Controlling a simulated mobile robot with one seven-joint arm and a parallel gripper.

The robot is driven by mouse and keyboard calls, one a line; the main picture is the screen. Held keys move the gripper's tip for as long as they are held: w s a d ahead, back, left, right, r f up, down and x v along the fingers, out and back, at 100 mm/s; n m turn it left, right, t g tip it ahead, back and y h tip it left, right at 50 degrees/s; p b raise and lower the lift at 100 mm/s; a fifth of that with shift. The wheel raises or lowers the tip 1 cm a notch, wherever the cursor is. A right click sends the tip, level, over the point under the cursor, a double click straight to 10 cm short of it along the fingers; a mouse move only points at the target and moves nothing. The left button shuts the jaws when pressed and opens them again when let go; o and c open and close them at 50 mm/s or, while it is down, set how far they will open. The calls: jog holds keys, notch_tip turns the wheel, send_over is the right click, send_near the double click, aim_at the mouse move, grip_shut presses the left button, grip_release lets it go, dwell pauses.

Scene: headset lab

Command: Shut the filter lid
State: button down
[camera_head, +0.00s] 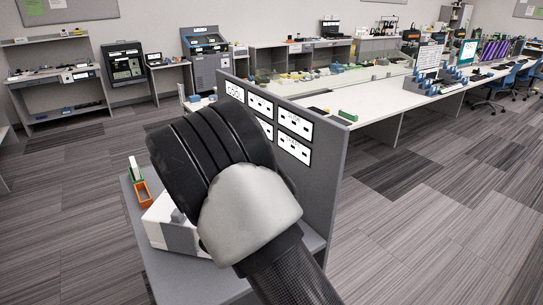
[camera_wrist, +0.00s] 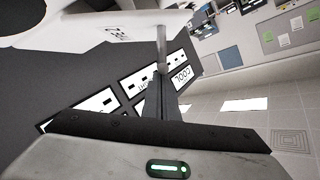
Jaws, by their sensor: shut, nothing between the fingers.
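In the head view, a white box-shaped device (camera_head: 158,222) with grey parts stands on a grey desk, largely hidden behind my arm. In the wrist view, a white, lid-like part (camera_wrist: 110,25) with a small dark label reaches across the top left; I take it for the filter lid, raised and tilted in this view. My gripper (camera_wrist: 162,50) is shut and empty. Its fingertips are at the lower edge of the white part; I cannot tell whether they touch it. My gripper's fingers are hidden in the head view.
An orange bin (camera_head: 144,193) and a green-and-white item (camera_head: 135,168) are on the desk left of the device. A grey divider panel (camera_head: 328,185) with white labelled plates rises behind and right. Open carpeted floor (camera_head: 430,225) lies to the right.

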jog(key=a+n, duration=0.1)
jog(key=a+f+n+p, duration=0.1)
jog(key=a+f+h+p, duration=0.1)
jog(key=shift+w+a+f+n+g, duration=0.1)
jog(key=shift+w+f+n+g, duration=0.1)
jog(key=shift+w+n+g, duration=0.15)
jog(key=shift+a+f, duration=0.35)
jog(key=shift+f, duration=0.1)
